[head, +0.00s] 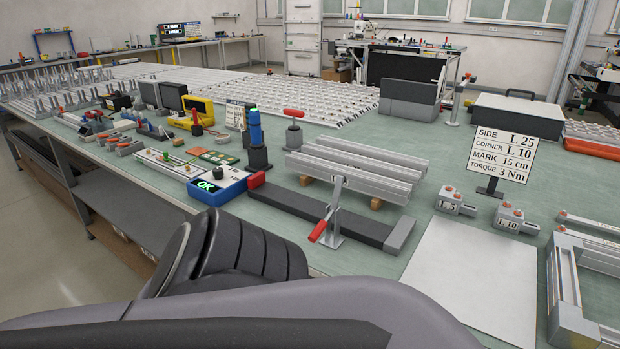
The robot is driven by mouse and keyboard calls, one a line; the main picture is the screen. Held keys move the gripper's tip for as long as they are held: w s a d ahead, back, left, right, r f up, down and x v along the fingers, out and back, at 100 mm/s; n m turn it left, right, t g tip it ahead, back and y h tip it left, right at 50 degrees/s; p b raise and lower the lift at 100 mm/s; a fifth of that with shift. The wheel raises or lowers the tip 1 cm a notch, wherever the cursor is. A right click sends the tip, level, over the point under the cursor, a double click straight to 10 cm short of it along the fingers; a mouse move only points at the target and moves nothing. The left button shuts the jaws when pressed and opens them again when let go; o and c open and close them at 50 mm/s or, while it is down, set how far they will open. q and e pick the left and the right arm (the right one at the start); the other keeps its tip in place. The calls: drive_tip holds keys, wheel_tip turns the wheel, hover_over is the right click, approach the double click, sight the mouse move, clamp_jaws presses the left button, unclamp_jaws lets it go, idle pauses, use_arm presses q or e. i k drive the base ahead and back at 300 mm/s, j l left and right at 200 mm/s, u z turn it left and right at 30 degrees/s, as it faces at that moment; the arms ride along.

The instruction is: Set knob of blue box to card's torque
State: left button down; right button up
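The blue box (219,191) stands near the table's front edge, left of centre in the head view. Its front display glows green and reads "OK". The card (502,154) stands upright on a dark foot at the right. It reads SIDE L 25, CORNER L 10, MARK 15 cm, TORQUE 3 Nm. A grey and black part of my arm crosses the bottom of the view. Neither gripper shows.
A blue driver with a green top (255,128) stands upright in a black holder behind the box. A long dark bar (325,212) with a red end lies right of the box. Aluminium profiles (355,170) lie behind it. A white sheet (470,280) lies at the right.

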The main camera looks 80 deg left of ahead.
sight(218, 172)
drive_tip(key=u, duration=3.05)
